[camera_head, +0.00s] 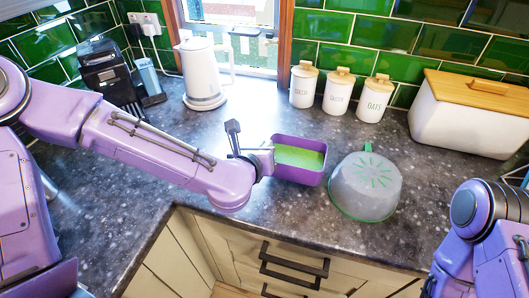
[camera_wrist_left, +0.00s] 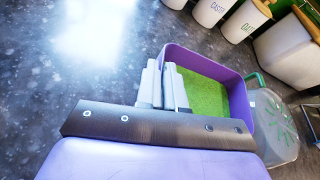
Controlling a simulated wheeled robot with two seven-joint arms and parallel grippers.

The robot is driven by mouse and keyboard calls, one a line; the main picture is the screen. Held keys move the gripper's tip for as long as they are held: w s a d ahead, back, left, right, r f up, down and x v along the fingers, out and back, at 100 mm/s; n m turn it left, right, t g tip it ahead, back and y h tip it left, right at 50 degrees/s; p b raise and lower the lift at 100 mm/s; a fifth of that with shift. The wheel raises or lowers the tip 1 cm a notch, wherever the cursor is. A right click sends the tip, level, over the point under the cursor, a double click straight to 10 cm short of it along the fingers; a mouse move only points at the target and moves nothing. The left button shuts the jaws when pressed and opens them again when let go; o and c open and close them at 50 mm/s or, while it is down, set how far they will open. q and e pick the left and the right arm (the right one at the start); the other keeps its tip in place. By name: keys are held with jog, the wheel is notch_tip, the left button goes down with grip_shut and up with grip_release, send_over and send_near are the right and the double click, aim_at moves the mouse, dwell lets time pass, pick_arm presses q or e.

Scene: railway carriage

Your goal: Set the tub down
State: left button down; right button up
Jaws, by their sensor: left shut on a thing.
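The tub (camera_head: 298,177) is purple and box-shaped, with a green inside or filling, and its opening faces up. My left gripper (camera_head: 262,160) is shut on its left wall at the rim. In the left wrist view, the fingers (camera_wrist_left: 167,85) overlap the near-left wall of the tub (camera_wrist_left: 243,108). The tub looks level, over or on the dark worktop. I cannot tell whether its base touches the worktop, as the underside is hidden. My right arm is at the right edge, and its gripper does not show.
White canisters (camera_head: 337,92) and a bread bin (camera_head: 468,113) stand behind. A kettle (camera_head: 203,75) and coffee machine (camera_head: 104,75) stand back left. Speckled worktop (camera_head: 245,118) is clear behind the tub.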

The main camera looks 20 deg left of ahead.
pick_arm(q)
notch_tip(320, 180, down, 3)
jog(key=shift+s+r+p, duration=0.1)
jog(key=shift+r+p, duration=0.1)
jog(key=shift+p, duration=0.2)
jog(key=shift+f, duration=0.4)
jog(key=c, duration=1.3)
grip_release()
jog(key=shift+o, duration=0.2)
